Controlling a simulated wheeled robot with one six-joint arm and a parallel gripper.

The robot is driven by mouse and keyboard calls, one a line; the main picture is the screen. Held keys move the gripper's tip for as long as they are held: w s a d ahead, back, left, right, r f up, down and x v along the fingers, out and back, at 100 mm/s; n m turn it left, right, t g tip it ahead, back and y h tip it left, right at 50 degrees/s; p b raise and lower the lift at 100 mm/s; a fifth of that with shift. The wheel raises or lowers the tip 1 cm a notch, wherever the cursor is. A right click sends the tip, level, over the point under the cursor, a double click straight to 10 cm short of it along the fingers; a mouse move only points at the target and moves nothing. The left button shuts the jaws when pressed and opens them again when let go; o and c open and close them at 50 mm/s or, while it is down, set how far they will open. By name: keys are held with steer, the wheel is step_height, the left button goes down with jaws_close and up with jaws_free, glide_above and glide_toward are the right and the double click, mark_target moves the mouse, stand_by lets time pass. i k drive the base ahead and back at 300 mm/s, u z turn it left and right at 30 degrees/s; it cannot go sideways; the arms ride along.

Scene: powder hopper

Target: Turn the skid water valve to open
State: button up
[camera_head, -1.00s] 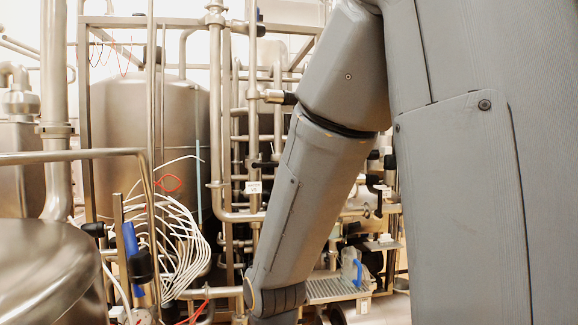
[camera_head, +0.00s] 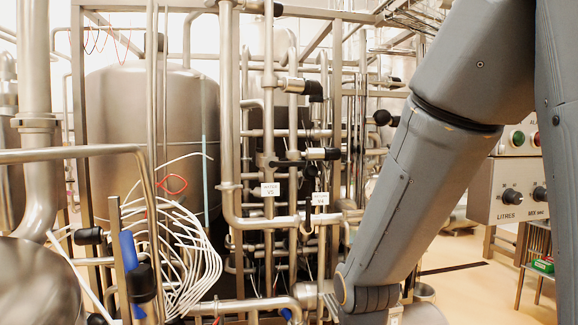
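The skid is a frame of steel pipes in the middle of the view. A white tag (camera_head: 270,190), which seems to read WATER V5, hangs on a vertical pipe. Just above it a black valve handle (camera_head: 287,163) lies roughly level across the pipe. A second tag (camera_head: 320,198), which seems to read V4, is to its right, near a dark hanging handle. I cannot tell for certain which handle belongs to which tag. My grey arm comes down from the upper right, right of the tags, to the lower middle. My gripper does not show.
White hoses (camera_head: 185,245) hang at the left, beside a pipe rail (camera_head: 70,154) and a rounded vessel. A control box (camera_head: 510,190) with knobs and buttons is at the right. Open yellowish floor (camera_head: 465,285) shows below it.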

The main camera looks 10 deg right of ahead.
mark_target(272, 164)
steer(key=z, duration=0.15)
steer(key=i, duration=0.95)
steer(key=u, duration=0.15)
